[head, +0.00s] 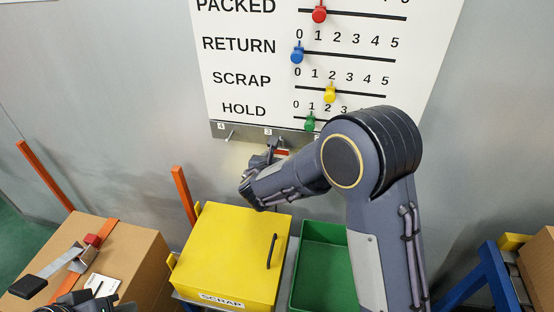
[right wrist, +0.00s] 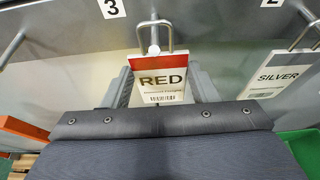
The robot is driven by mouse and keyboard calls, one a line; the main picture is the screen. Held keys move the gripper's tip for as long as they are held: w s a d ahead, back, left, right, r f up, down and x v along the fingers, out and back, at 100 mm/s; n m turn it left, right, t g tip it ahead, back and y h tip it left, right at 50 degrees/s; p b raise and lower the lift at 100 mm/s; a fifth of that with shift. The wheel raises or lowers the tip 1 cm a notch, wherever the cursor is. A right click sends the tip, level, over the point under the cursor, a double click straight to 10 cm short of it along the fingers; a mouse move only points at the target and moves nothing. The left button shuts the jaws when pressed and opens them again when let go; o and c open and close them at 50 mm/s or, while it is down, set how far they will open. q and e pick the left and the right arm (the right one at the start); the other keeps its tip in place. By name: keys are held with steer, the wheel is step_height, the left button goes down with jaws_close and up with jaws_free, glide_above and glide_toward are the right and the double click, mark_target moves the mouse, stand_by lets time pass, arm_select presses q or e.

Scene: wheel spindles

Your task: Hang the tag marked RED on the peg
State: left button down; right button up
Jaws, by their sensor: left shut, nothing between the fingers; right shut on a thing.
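The RED tag (right wrist: 160,80), white with a red top band, stands upright between the fingers of my right gripper (right wrist: 162,88), which is shut on it. A grey metal loop (right wrist: 170,36) rises above the tag. A round-ended metal peg (right wrist: 153,36) shows within the loop's outline, near label 3; whether they touch is unclear. In the head view my right gripper (head: 268,158) is just below the board's lower rail, mostly hidden by its arm. My left gripper (head: 92,303) is shut and empty at the bottom edge, largely cut off.
A SILVER tag (right wrist: 280,72) hangs on the right in the wrist view. A bare peg (right wrist: 12,48) juts out on the left. Below the rail (head: 240,131) stand a yellow SCRAP box (head: 225,250) and a green bin (head: 322,262). A cardboard box (head: 135,262) with a tape dispenser (head: 75,258) is left.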

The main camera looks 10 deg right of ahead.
stand_by(0.4)
steer(key=o, duration=1.1)
steer(key=shift+s, duration=0.1)
